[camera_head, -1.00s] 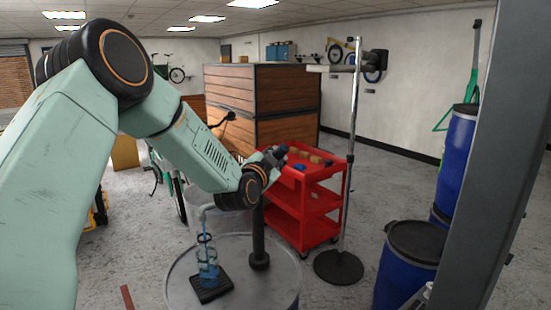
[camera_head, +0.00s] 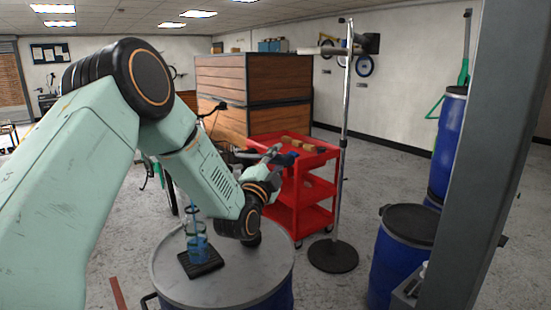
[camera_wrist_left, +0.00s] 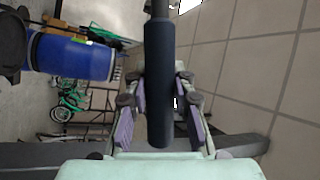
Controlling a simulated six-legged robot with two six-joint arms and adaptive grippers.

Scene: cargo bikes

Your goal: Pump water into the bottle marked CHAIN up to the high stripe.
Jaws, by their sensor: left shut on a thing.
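A clear bottle (camera_head: 197,247) with blue water in its lower part stands upright on a black pad (camera_head: 201,263) on the drum top. A thin blue stream (camera_head: 194,217) falls into it from above. Its marking and stripes are too small to read. My left gripper (camera_head: 268,168) is beyond the bottle, to its right, shut on the dark pump handle (camera_head: 287,159). In the left wrist view the dark blue handle grip (camera_wrist_left: 159,85) runs between the two fingers. The pump's column is mostly hidden behind my wrist. My right gripper is not in view.
Blue barrels (camera_head: 400,255) are at the right, near a grey post (camera_head: 485,150). Open floor lies between.

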